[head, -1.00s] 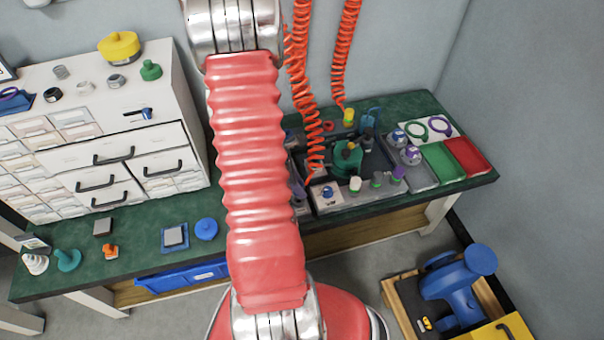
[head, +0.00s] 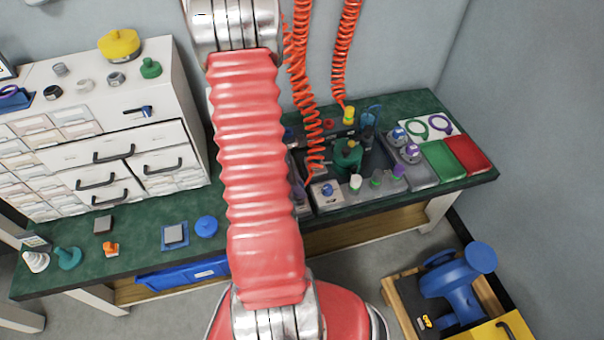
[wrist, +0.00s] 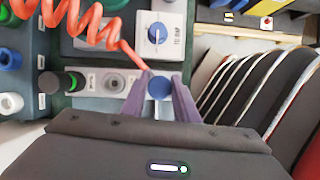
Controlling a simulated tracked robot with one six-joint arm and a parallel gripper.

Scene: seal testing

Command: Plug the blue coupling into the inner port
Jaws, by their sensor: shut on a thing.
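In the wrist view my gripper (wrist: 160,92) has its two purple fingers closed on the blue coupling (wrist: 160,87), which I see end-on. The coupling overlaps the right end of a light grey port block (wrist: 93,92). I cannot tell whether it touches the block or sits in a port there. An open round port (wrist: 116,84) shows on the block just left of the fingers. A black fitting with a green ring (wrist: 66,82) stands further left on it. In the head view my arm hides most of the gripper and the coupling.
An orange coiled hose (wrist: 100,25) hangs close to the fingers. A white panel with a blue knob (wrist: 157,33) is beyond them. In the head view, green (head: 443,161) and red (head: 472,154) trays lie at the bench's right end.

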